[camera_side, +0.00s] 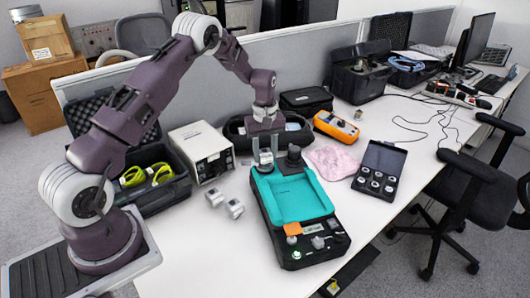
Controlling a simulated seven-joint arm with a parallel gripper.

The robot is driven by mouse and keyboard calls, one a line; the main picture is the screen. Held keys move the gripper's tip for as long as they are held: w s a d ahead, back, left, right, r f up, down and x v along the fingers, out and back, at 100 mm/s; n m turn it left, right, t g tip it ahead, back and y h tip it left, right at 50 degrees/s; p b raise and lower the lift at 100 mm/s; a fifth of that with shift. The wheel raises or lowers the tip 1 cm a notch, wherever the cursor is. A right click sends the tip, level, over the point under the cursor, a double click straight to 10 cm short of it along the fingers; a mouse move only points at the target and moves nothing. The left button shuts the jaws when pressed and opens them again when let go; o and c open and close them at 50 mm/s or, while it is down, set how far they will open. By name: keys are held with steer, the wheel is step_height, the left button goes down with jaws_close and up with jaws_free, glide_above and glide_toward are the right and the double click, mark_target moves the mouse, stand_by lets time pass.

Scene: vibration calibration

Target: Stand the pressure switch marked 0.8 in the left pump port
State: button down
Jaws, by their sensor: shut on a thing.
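My gripper (265,153) points down over the back left corner of the turquoise and black unit (300,200). Its two fingers are shut on a small whitish-grey block, which I take for a pressure switch (266,159). The switch looks upright, at or just above the unit's back left end. Whether it touches a port there is too small to tell, and the left port is hidden. A dark round fitting (293,155) stands just right of the gripper. Two similar light blocks (214,197) (235,208) lie on the table to the left. No 0.8 mark is readable.
A white instrument box (202,150) and an open black case with yellow-green cables (150,178) stand to the left. An orange meter (336,127), a pink cloth (333,161) and a black case of round pieces (378,174) lie to the right. The front left table is clear.

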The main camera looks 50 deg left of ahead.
steer(key=shift+f, duration=0.1)
steer(key=c, duration=0.8)
jaws_free()
step_height(320, 180, up, 7)
steer(key=s+d+r+m+t, duration=0.1)
steer(key=s+d+r+m, duration=0.15)
steer(key=r, duration=0.35)
steer(key=s+d+r+m+t, duration=0.1)
steer(key=s+d+r, duration=0.3)
steer(key=r, duration=0.2)
steer(key=s+d+r+m, duration=0.2)
steer(key=s+d+r, duration=0.1)
steer(key=r, duration=0.3)
steer(key=s+d+m+t, duration=0.1)
steer(key=s+d+m, duration=0.1)
steer(key=s, duration=0.5)
steer(key=s+d+r+m+t, duration=0.1)
steer(key=s+d+m, duration=0.2)
steer(key=s, duration=0.5)
steer(key=s+d+r+m+t, duration=0.1)
steer(key=s+d+m, duration=0.2)
steer(key=s, duration=0.5)
steer(key=shift+s+d+t, duration=0.1)
steer(key=shift+d+t, duration=0.1)
steer(key=shift+t, duration=0.1)
